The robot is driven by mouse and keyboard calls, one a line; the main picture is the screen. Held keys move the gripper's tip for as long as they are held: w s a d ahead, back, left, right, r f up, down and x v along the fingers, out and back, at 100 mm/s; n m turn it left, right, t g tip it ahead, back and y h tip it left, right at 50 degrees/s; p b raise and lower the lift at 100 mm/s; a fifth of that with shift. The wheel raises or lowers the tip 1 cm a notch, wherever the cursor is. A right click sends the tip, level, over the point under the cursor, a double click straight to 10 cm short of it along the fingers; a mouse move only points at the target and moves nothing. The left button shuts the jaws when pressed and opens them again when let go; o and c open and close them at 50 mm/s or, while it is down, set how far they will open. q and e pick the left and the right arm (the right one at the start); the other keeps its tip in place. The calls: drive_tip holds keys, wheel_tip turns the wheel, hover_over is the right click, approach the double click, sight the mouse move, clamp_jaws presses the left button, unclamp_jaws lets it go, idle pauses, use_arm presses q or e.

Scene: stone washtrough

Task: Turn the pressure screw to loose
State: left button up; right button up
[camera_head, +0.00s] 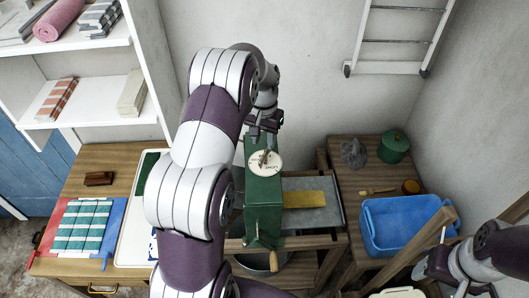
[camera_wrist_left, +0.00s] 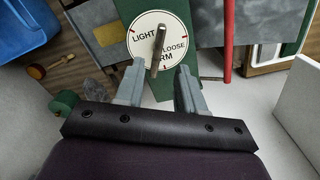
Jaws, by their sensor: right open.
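The pressure screw's round white dial (camera_head: 265,162) sits on top of the green press body (camera_head: 263,195). In the left wrist view the dial (camera_wrist_left: 172,42) reads LIGHT, LOOSE and FIRM. Its bar-shaped handle (camera_wrist_left: 158,47) lies across the face, one end covering part of the word FIRM. My left gripper (camera_head: 266,128) is just behind the dial in the head view. Its fingers (camera_wrist_left: 160,66) are apart on either side of the handle's near end, with gaps showing. My right gripper (camera_head: 420,269) is open at the lower right, away from the press.
A blue tub (camera_head: 400,222), green pot (camera_head: 393,147) and wooden spoon (camera_head: 377,191) stand on the right bench. A yellow cloth (camera_head: 304,199) lies on the press's grey board. A striped cloth (camera_head: 80,228) lies on the left table. Shelves stand upper left.

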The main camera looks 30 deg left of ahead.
sight(265, 153)
use_arm(q)
drive_tip(key=f, duration=0.1)
drive_tip(key=f+p, duration=0.1)
drive_tip(key=d+f, duration=0.1)
drive_tip(key=shift+w+d, duration=0.1)
drive_tip(key=shift+w, duration=0.15)
drive_tip(key=shift+s+a+f+p, duration=0.1)
drive_tip(key=shift+a+f+p, duration=0.1)
drive_tip(key=shift+f, duration=0.3)
drive_tip(key=shift+a+f+p, duration=0.15)
drive_tip(key=shift+f, duration=0.3)
drive_tip(key=shift+s+a+f, duration=0.15)
drive_tip(key=shift+a+f, duration=0.1)
drive_tip(key=shift+d, duration=0.1)
use_arm(e)
wheel_tip(265, 153, up, 3)
use_arm(q)
drive_tip(key=shift+d, duration=0.15)
drive_tip(key=shift+c, duration=1.2)
clamp_jaws()
use_arm(e)
drive_tip(key=shift+w+d, duration=0.1)
drive_tip(key=shift+w, duration=0.05)
drive_tip(key=shift+d+f, duration=0.1)
drive_tip(key=shift+f, duration=0.1)
